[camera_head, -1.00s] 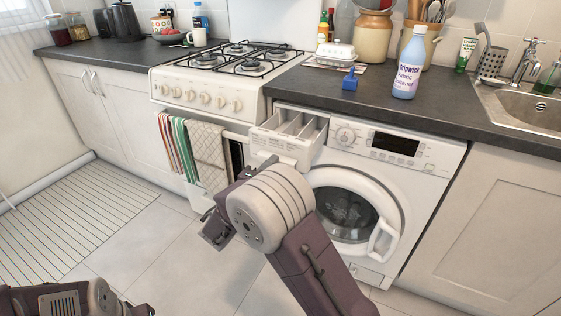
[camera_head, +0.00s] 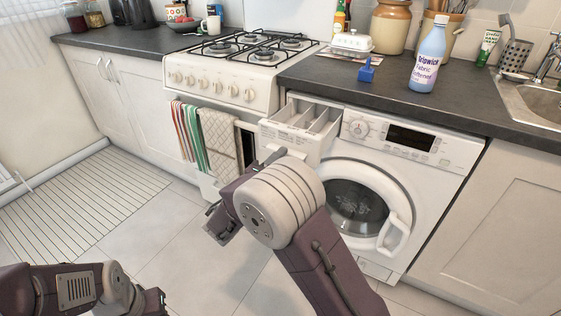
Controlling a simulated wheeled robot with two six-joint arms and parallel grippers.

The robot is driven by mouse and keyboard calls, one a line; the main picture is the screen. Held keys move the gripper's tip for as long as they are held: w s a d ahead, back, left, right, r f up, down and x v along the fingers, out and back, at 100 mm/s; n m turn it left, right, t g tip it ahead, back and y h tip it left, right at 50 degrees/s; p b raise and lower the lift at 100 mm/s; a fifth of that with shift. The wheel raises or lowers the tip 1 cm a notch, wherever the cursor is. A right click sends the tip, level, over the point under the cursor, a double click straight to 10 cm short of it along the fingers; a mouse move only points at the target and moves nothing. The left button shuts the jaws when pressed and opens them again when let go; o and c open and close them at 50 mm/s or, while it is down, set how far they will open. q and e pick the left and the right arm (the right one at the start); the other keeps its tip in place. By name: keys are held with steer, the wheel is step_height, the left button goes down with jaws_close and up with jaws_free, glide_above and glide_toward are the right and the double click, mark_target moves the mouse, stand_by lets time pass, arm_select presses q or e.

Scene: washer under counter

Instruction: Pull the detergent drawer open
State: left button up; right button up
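The detergent drawer (camera_head: 302,122) is at the top left of the white washing machine (camera_head: 440,170). It stands pulled out, and its open compartments show from above. My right arm reaches up from the bottom in front of the washer, with its wrist just below the drawer front. A small dark part of my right gripper (camera_head: 273,157) shows at the lower left of the drawer front. The rest is hidden behind the wrist, so I cannot tell whether it grips or touches the drawer.
The washer's round door (camera_head: 362,204) is shut. A cooker (camera_head: 222,85) with hanging towels (camera_head: 217,145) stands left of the washer. A softener bottle (camera_head: 428,58) and a blue object (camera_head: 366,70) stand on the counter above.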

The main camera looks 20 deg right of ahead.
steer(key=p+v, duration=0.2)
steer(key=v, duration=0.6)
steer(key=shift+s+a, duration=0.25)
steer(key=shift+s, duration=0.05)
